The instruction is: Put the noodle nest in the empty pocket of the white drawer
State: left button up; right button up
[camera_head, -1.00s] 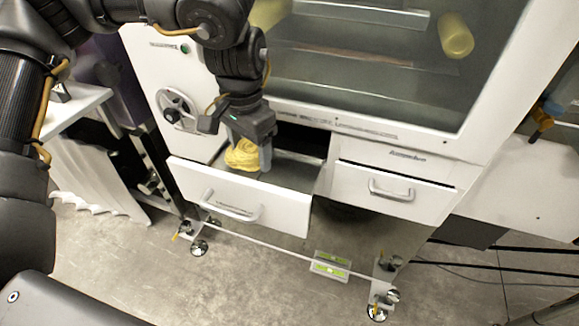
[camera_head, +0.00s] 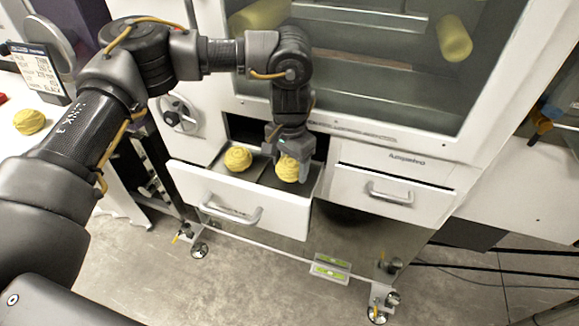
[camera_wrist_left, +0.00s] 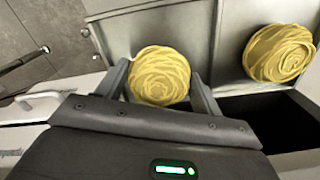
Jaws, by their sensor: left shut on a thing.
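The white drawer (camera_head: 217,194) is pulled open below the glass-fronted cabinet. One yellow noodle nest (camera_head: 238,158) sits in its left pocket; in the left wrist view this nest (camera_wrist_left: 280,53) lies at the right, beyond the divider (camera_wrist_left: 213,42). My left gripper (camera_head: 291,163) is low over the right pocket, pointing down, shut on a second noodle nest (camera_head: 286,170). The left wrist view shows this held nest (camera_wrist_left: 160,75) between the two fingers. I cannot tell whether it touches the pocket floor. My right gripper is not in view.
A closed drawer (camera_head: 390,192) is to the right of the open one. A handwheel (camera_head: 178,113) is at the left of the cabinet front.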

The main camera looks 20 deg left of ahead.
pick_arm(q)
jog(key=shift+f, duration=0.6)
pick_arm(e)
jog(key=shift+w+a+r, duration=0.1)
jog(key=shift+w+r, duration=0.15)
pick_arm(q)
jog(key=o, duration=1)
jog(key=shift+f, duration=0.15)
jog(key=shift+o, duration=0.2)
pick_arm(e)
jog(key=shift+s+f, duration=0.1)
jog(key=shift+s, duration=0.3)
